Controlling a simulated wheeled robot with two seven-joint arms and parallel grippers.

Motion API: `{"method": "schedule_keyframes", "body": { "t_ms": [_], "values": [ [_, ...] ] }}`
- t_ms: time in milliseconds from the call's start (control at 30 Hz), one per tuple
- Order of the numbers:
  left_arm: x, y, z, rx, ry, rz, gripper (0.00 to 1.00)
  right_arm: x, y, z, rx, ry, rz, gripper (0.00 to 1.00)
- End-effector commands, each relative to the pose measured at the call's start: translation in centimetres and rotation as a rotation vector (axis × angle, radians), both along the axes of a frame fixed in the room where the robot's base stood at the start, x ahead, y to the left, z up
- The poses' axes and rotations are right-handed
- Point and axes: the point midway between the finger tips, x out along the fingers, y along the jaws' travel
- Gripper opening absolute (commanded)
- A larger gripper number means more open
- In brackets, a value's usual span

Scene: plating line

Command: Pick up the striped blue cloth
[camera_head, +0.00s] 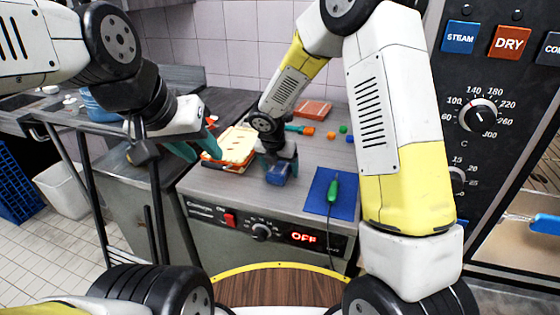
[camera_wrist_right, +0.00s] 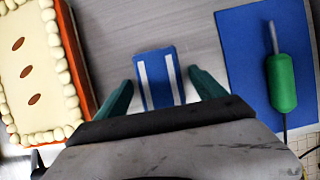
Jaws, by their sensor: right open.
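The striped blue cloth (camera_wrist_right: 157,66) lies on the grey counter, blue with two pale stripes in the right wrist view. In the head view the cloth (camera_head: 277,176) shows as a small blue patch, partly hidden by my right gripper (camera_head: 281,165). My right gripper is open. Its green fingers stand one on each side of the cloth in the right wrist view, apart from it; the height above it is unclear. My left gripper (camera_head: 196,147) is open and empty, to the left of the cream-topped cake.
A cream-topped cake (camera_head: 237,145) in an orange-brown case is left of the cloth. A blue mat (camera_head: 343,205) with a green-handled tool (camera_head: 333,190) is to the right. Small coloured pieces and an orange block (camera_head: 313,108) lie behind. The control panel (camera_head: 480,100) rises at right.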

Motion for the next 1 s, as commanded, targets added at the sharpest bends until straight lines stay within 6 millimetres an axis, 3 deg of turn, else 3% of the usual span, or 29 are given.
{"method": "schedule_keyframes", "body": {
  "t_ms": [867, 1000],
  "values": [
    [0.0, 0.0, 0.0, 0.0, 0.0, 0.0, 0.38, -0.03, -0.03, -0.48, -0.001, 0.0, -0.001, 0.8],
    [0.0, 0.0, 0.0, 0.0, 0.0, 0.0, 0.38, -0.03, -0.02, -0.47, -0.001, 0.0, -0.001, 0.53]
  ]
}}
